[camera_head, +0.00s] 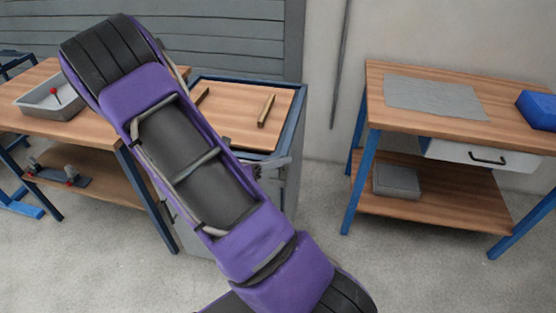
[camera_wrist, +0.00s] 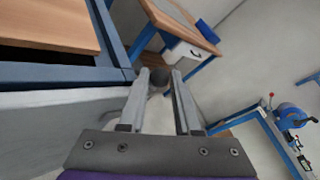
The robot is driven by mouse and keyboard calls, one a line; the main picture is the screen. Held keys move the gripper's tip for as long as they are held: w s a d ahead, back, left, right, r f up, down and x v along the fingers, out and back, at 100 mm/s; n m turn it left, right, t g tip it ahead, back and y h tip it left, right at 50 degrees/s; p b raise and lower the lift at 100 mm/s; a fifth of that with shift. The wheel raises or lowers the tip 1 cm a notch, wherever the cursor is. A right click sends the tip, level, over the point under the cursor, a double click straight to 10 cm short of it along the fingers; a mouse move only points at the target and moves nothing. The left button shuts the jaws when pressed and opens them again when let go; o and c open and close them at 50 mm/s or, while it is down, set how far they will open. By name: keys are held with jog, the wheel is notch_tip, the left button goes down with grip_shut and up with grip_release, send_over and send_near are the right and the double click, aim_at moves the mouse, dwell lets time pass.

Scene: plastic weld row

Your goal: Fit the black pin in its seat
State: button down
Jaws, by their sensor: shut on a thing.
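My gripper (camera_wrist: 160,84) shows in the wrist view, with its two grey fingers around a small dark, round-ended piece, which I take to be the black pin (camera_wrist: 158,79). The pin sits between the fingertips, and most of its length is hidden. The gripper is beside the blue-edged cart, clear of its top in the picture. I cannot make out the pin's seat in either view.
The cart's wooden top (camera_head: 235,128) carries a brown bar (camera_head: 267,110). A left bench (camera_head: 90,128) holds a grey tray (camera_head: 57,100). A right bench (camera_head: 440,125) holds a grey mat (camera_head: 433,96) and a blue box (camera_head: 538,109). Floor (camera_head: 400,270) between benches is clear.

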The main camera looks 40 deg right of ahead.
jog(key=shift+f, duration=0.45)
dwell(0.6)
jog(key=c, duration=0.5)
grip_release()
jog(key=shift+c, duration=1)
jog(key=o, duration=0.3)
jog(key=shift+o, duration=0.2)
jog(key=shift+a, duration=0.1)
notch_tip(320, 180, up, 7)
jog(key=p, duration=0.6)
